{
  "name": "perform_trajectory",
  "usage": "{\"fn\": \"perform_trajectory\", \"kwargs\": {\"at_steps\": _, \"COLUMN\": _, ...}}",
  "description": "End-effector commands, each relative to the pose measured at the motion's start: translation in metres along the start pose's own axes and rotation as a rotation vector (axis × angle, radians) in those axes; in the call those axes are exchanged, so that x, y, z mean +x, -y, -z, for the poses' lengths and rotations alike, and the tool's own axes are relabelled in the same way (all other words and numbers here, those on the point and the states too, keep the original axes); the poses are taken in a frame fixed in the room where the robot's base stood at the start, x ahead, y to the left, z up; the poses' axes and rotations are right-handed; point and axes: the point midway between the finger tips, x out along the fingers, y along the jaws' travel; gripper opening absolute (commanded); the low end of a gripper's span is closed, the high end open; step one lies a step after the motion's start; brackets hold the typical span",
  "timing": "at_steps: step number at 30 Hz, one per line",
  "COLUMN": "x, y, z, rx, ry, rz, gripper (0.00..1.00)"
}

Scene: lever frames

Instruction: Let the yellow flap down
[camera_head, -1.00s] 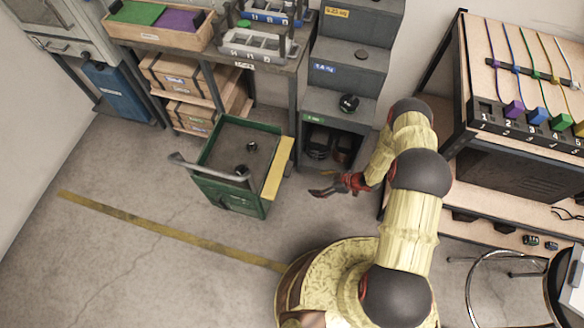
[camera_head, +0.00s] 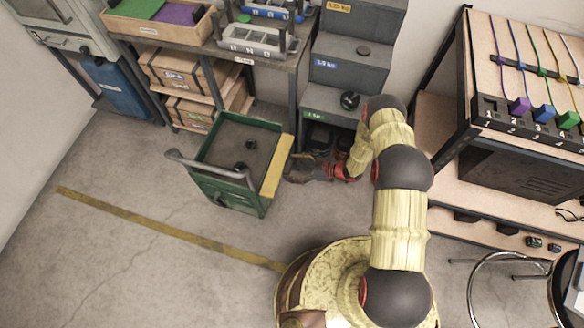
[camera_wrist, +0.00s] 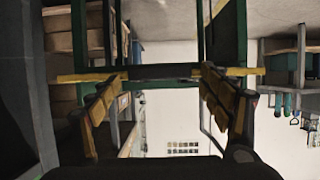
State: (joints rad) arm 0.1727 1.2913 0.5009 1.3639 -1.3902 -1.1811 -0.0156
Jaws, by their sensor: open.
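The yellow flap (camera_head: 277,167) is a long strip standing along the top of the right side of the green cart (camera_head: 233,190). My gripper (camera_head: 293,170) is open at the right of the flap, its fingertips close to it; contact cannot be told. In the wrist view the flap (camera_wrist: 75,78) crosses the picture as a level yellow band, with my open gripper (camera_wrist: 162,76) in front of it. One finger is toward each side, and the band's middle looks dark. No object is held.
Grey stepped blocks (camera_head: 345,70) stand behind my arm. A workbench with coloured levers (camera_head: 520,105) is at the right. A shelf with wooden boxes (camera_head: 185,70) is behind the cart. The floor (camera_head: 130,270) in front of the cart is clear.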

Motion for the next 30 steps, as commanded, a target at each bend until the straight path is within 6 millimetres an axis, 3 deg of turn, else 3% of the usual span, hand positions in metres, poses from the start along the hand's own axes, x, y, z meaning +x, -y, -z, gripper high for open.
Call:
{"fn": "perform_trajectory", "kwargs": {"at_steps": 10, "x": 0.0039, "y": -0.0004, "z": 0.0004, "rx": 0.000, "ry": 0.000, "rz": -0.001, "gripper": 0.78}}
{"fn": "perform_trajectory", "kwargs": {"at_steps": 30, "x": 0.0038, "y": -0.0002, "z": 0.0003, "rx": 0.000, "ry": 0.000, "rz": -0.001, "gripper": 0.40}}
